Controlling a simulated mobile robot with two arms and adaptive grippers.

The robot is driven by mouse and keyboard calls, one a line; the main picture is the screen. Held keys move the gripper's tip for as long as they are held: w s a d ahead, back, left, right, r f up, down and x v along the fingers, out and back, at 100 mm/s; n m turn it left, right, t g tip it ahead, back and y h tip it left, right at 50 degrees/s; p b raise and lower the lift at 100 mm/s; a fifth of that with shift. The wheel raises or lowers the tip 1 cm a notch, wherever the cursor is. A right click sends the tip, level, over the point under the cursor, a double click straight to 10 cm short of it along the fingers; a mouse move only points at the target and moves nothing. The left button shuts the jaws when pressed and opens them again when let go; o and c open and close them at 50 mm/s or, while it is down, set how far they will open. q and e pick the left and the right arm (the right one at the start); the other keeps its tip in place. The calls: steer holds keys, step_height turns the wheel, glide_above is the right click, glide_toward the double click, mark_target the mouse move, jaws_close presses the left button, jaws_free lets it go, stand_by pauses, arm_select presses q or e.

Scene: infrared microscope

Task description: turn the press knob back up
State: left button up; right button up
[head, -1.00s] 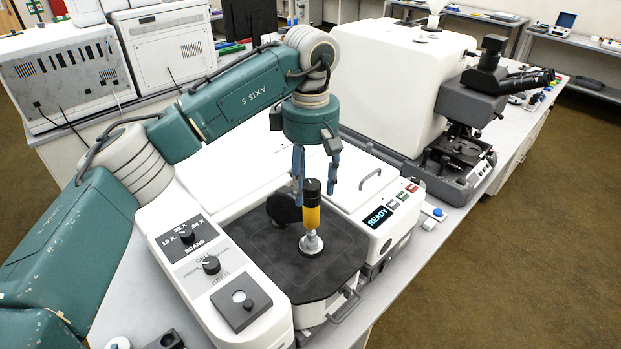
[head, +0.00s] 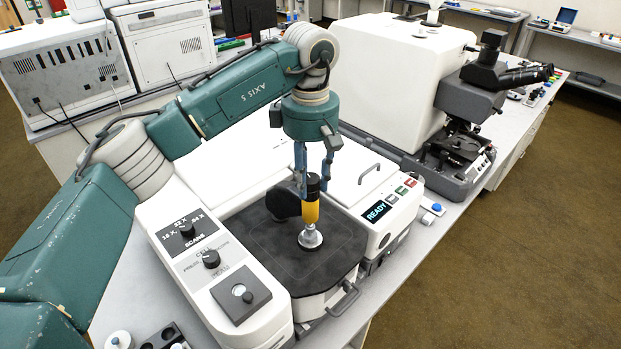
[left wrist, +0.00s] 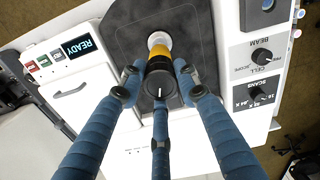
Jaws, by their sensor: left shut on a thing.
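The press knob is the black top (head: 312,184) of a yellow-bodied press (head: 310,210), which stands upright on a silver base (head: 310,237) on the dark plate of the white instrument. My left gripper (head: 313,178) points down from above with its blue fingers shut around the black knob. In the left wrist view the knob (left wrist: 160,85) sits between the three fingers, with a white mark on its top, and the yellow body shows beyond it. My right gripper is not in view.
The instrument's panel with a READY display (head: 376,211) stands right of the press. A white control panel with black dials (head: 211,258) lies to the left. A microscope (head: 480,100) stands at the back right. The dark plate (head: 265,250) is clear around the press.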

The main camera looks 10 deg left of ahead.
arm_select(q)
steer(key=shift+n, duration=0.3)
